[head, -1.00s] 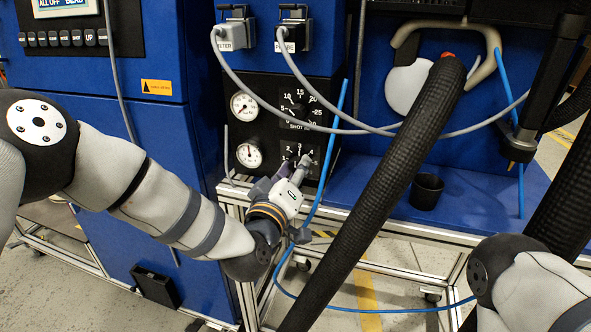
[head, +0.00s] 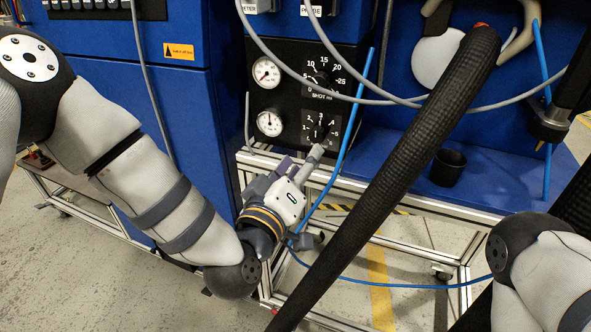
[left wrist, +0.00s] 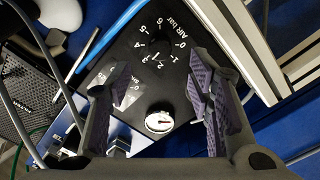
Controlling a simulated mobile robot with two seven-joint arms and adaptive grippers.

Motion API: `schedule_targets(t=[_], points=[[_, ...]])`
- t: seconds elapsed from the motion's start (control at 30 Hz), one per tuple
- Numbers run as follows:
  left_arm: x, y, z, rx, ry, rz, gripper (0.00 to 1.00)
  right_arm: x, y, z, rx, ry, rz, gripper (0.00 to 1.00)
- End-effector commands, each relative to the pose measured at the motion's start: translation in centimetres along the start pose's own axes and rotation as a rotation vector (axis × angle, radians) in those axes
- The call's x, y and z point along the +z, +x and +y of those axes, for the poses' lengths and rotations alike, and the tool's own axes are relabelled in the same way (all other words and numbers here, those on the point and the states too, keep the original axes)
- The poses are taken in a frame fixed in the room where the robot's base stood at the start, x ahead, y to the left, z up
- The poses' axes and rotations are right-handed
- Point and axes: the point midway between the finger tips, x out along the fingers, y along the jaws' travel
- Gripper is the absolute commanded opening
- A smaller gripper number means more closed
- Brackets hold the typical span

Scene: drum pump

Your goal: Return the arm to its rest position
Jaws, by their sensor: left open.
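My left gripper (head: 300,163) is open and empty in the head view, just in front of and below the black dial panel (head: 290,100). In the left wrist view, its purple-padded fingers (left wrist: 162,90) stand wide apart with nothing between them. Beyond them are the "AIR bar" dial (left wrist: 160,47) and a white gauge (left wrist: 159,122). The fingers appear apart from the lower dial knob (head: 319,130). My left arm (head: 150,185) reaches in from the left, bent at the wrist. Part of my right arm shows at lower right; its gripper is out of view.
A thick black hose (head: 400,170) runs diagonally just right of the left gripper. A thin blue hose (head: 350,140) passes close by it. A metal frame (head: 400,200) lies below, with a black cup (head: 447,167) on the blue shelf. Open floor (head: 70,270) shows at lower left.

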Motion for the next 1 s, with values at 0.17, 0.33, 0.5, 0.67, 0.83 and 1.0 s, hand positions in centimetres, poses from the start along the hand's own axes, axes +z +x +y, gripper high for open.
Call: schedule_targets(t=[0.17, 0.33, 0.5, 0.67, 0.83, 1.0], points=[[0.0, -3.1, 0.0, 0.000, 0.000, -0.002, 0.47, 0.0, 0.0, 0.0, 0.000, 0.000, 0.000, 0.51], [0.0, -3.8, 0.0, 0.000, 0.000, 0.000, 0.47, 0.0, 0.0, 0.0, 0.000, 0.000, 0.000, 0.51], [0.0, -3.8, 0.0, 0.000, 0.000, 0.001, 0.47, 0.0, 0.0, 0.0, 0.000, 0.000, 0.000, 0.51], [0.1, -3.8, -0.1, -0.002, 0.002, -0.004, 0.47, 0.0, 0.0, 0.0, 0.000, 0.000, 0.000, 0.51], [5.1, -7.7, -4.8, -0.142, 0.076, -0.230, 0.47, -0.4, -1.4, 0.0, -0.002, 0.001, 0.030, 0.51], [12.6, -19.8, -13.4, -0.411, 0.189, -0.683, 0.47, -1.3, -3.6, -0.1, -0.004, 0.002, 0.085, 0.51]])
